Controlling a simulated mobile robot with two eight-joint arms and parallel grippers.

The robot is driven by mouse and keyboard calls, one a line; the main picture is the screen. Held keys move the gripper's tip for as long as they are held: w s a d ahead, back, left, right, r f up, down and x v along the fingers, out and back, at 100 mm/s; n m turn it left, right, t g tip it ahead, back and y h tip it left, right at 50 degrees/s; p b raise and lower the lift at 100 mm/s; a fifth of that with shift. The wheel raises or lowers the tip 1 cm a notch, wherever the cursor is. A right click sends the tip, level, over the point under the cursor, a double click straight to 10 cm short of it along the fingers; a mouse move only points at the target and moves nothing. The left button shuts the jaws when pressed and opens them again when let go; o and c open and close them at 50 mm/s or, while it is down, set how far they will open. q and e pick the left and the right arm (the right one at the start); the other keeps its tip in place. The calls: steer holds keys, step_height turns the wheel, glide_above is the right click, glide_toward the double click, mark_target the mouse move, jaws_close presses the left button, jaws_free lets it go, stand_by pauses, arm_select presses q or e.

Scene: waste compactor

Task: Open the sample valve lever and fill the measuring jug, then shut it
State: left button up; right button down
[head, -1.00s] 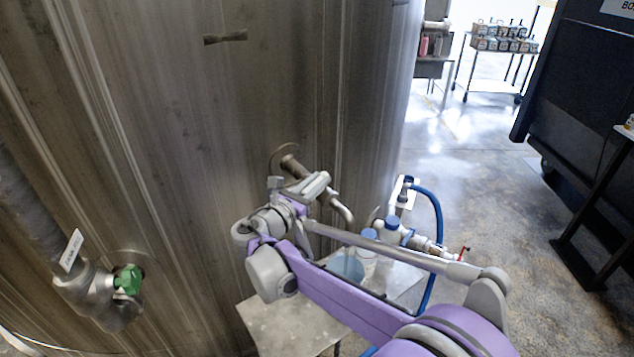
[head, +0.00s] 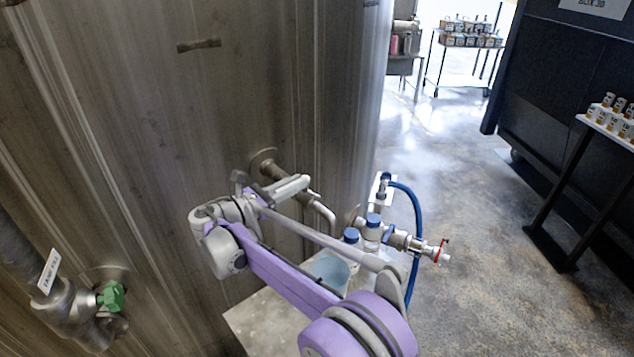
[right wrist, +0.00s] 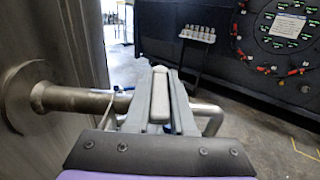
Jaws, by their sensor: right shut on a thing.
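My right gripper (head: 292,188) is at the sample pipe (head: 325,214) on the big steel tank. In the right wrist view, its two grey fingers (right wrist: 160,88) are shut on a pale, narrow bar, which appears to be the sample valve lever (right wrist: 160,100). The pipe bends down to an outlet in the head view. The measuring jug (head: 331,268), pale blue and translucent, stands on a metal table below the outlet, partly hidden behind my right arm. I see no flow from the outlet, and the fill level cannot be told. My left gripper is not in view.
Blue-capped bottles (head: 373,232) stand on the metal table (head: 262,318) near a blue hose (head: 416,235) and a red-handled fitting (head: 440,252). A green valve (head: 112,297) is at lower left. A rack (head: 606,130) of small bottles stands at right. Open floor (head: 475,210) lies between.

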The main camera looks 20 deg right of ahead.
steer(key=shift+r, duration=0.1)
steer(key=c, duration=0.8)
jaws_free()
steer(key=shift+o, duration=0.2)
steer(key=b+v, duration=0.1)
steer(key=v, duration=0.9)
steer(key=shift+a, duration=0.45)
